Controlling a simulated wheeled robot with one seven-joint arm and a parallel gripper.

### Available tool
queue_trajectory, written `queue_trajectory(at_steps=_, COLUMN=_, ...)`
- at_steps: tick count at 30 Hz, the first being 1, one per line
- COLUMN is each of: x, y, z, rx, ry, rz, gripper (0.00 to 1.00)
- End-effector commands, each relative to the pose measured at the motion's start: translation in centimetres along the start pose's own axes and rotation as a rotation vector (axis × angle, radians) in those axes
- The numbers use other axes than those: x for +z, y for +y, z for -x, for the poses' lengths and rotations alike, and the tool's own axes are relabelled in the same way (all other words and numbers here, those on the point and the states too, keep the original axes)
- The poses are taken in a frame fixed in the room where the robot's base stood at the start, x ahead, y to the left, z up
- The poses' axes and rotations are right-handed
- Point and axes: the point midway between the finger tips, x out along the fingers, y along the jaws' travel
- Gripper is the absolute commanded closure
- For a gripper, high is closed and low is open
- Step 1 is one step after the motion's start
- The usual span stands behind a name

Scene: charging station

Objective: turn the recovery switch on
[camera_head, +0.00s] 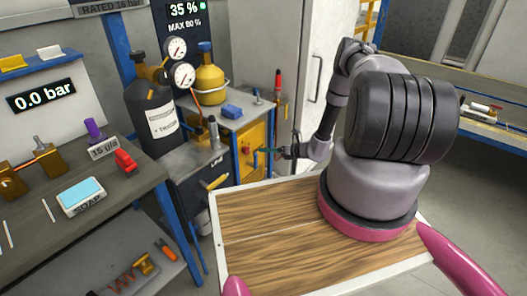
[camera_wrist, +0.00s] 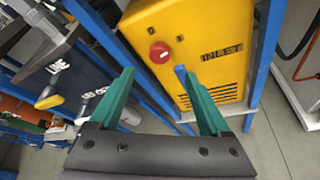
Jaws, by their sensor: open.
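The recovery switch appears to be the red round knob (camera_wrist: 159,53) on a yellow unit (camera_wrist: 217,30). Two small dark marks sit above it, like a 0 and an I. In the head view the yellow unit (camera_head: 254,135) stands under the bench, and the red knob (camera_head: 246,150) is small on its front. My gripper (camera_wrist: 157,78) has green fingers, open and empty. In the wrist view the knob shows just beyond and between the fingertips, apart from both. A small blue piece shows at the right fingertip. In the head view my gripper (camera_head: 270,152) reaches toward the unit from the right.
Blue frame posts (camera_wrist: 263,50) border the yellow unit. The bench above carries a yellow gas bottle (camera_head: 209,78); a black bottle (camera_head: 150,110) stands left of it. A dark box (camera_head: 203,185) stands left of the unit. A red and black hose (camera_wrist: 307,50) hangs at right.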

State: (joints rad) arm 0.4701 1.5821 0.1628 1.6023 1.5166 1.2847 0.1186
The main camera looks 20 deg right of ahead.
Motion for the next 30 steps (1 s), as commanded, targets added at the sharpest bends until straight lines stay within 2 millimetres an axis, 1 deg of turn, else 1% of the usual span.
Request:
queue_trajectory(at_steps=8, x=0.0, y=0.0, z=0.1, rx=0.000, ry=0.000, rz=0.000, gripper=0.19)
queue_trajectory(at_steps=11, x=-0.1, y=0.3, z=-0.1, rx=-0.008, ry=-0.004, rz=0.027, gripper=0.19)
queue_trajectory(at_steps=15, x=-0.3, y=1.4, z=-0.8, rx=-0.059, ry=-0.017, rz=0.169, gripper=0.19)
queue_trajectory(at_steps=21, x=-0.7, y=2.3, z=-1.2, rx=-0.164, ry=-0.010, rz=0.405, gripper=0.19)
queue_trajectory(at_steps=26, x=-0.9, y=2.3, z=-1.5, rx=-0.199, ry=0.000, rz=0.484, gripper=0.19)
queue_trajectory(at_steps=29, x=-0.8, y=2.1, z=-2.5, rx=-0.201, ry=0.000, rz=0.489, gripper=0.19)
queue_trajectory(at_steps=30, x=-0.8, y=2.0, z=-3.1, rx=-0.200, ry=0.000, rz=0.489, gripper=0.19)
